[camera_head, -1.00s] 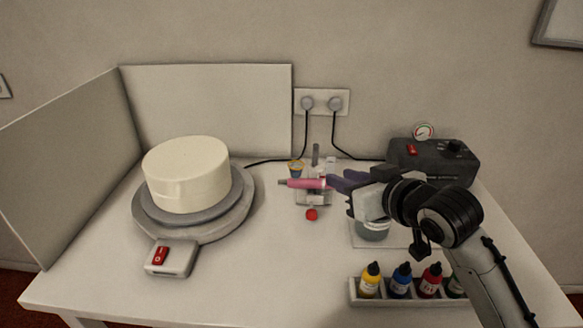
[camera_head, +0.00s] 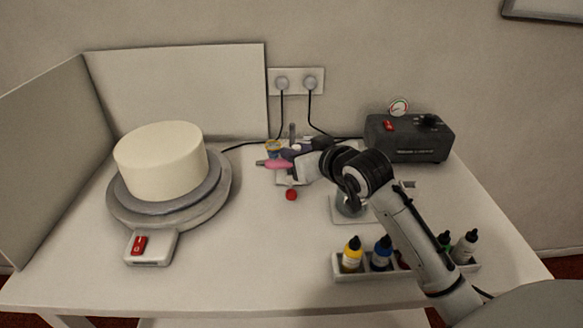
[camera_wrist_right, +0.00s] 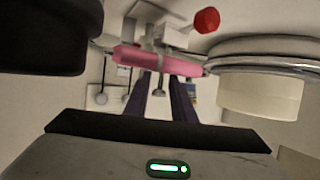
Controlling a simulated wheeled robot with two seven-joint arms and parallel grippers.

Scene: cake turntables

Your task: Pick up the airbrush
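The airbrush (camera_head: 274,163) has a pink body and rests roughly level on its holder (camera_head: 284,180) near the back middle of the table. In the right wrist view the airbrush (camera_wrist_right: 160,62) lies across the picture, just beyond the fingertips. My right gripper (camera_head: 304,148) is close beside and behind it, with dark purple fingers spread apart. In the wrist view the gripper's fingers (camera_wrist_right: 163,95) show a gap between them, with nothing clearly held. Part of the airbrush and holder is hidden by the gripper in the head view. My left gripper is not in view.
A white cake (camera_head: 160,160) sits on a grey turntable (camera_head: 215,205) at left, with a switch box (camera_head: 152,248) in front. A dark compressor (camera_head: 400,143) stands at back right. Paint bottles (camera_head: 352,255) stand in a rack at the front. The front middle table is clear.

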